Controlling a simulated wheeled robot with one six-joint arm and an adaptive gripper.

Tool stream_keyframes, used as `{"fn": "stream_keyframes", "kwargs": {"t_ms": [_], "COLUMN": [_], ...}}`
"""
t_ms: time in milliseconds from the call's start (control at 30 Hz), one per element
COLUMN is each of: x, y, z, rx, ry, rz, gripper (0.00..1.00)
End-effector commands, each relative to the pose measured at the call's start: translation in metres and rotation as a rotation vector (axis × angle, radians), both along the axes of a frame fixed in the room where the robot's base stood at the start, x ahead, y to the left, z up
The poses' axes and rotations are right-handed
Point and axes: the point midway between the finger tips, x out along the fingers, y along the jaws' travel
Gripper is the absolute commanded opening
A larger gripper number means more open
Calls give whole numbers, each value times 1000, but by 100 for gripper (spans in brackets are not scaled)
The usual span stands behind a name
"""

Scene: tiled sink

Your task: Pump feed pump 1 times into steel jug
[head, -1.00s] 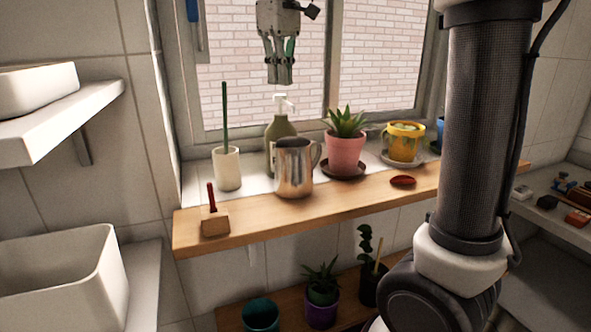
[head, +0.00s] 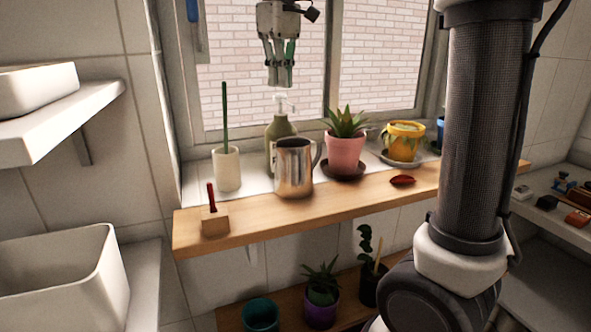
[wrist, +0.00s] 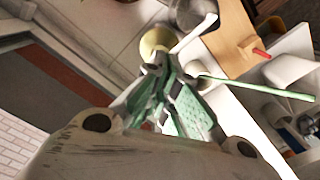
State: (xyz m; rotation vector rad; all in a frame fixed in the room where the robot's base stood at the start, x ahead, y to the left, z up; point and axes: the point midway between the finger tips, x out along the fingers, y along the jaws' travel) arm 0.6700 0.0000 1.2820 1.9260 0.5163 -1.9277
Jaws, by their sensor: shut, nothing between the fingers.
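The feed pump (head: 281,130) is an olive-green bottle with a white pump head, standing on the tiled sill by the window. The steel jug (head: 293,168) stands upright on the wooden shelf just in front of it and hides part of the bottle. My gripper (head: 281,84) points down, shut and empty, close above the white pump head. In the wrist view, my green fingers (wrist: 170,112) are closed over the round top of the bottle (wrist: 156,42), with the white spout (wrist: 196,36) reaching out toward the jug (wrist: 188,12). Whether the fingertips touch the pump head cannot be told.
A white cup (head: 227,170) with a tall green stick stands left of the bottle. A pink pot (head: 345,157) with a succulent and a yellow cup (head: 404,142) stand to the right. A wooden block (head: 215,222) with a red handle and a red dish (head: 402,180) lie on the shelf.

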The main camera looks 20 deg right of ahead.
Motion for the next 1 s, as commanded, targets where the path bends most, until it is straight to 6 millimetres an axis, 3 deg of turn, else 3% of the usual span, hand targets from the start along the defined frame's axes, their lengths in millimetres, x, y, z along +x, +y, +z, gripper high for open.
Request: {"fn": "stream_keyframes", "kwargs": {"t_ms": [1000], "x": [0], "y": [0], "z": [-34], "rx": [0], "ry": [0], "rz": [0], "gripper": [0]}}
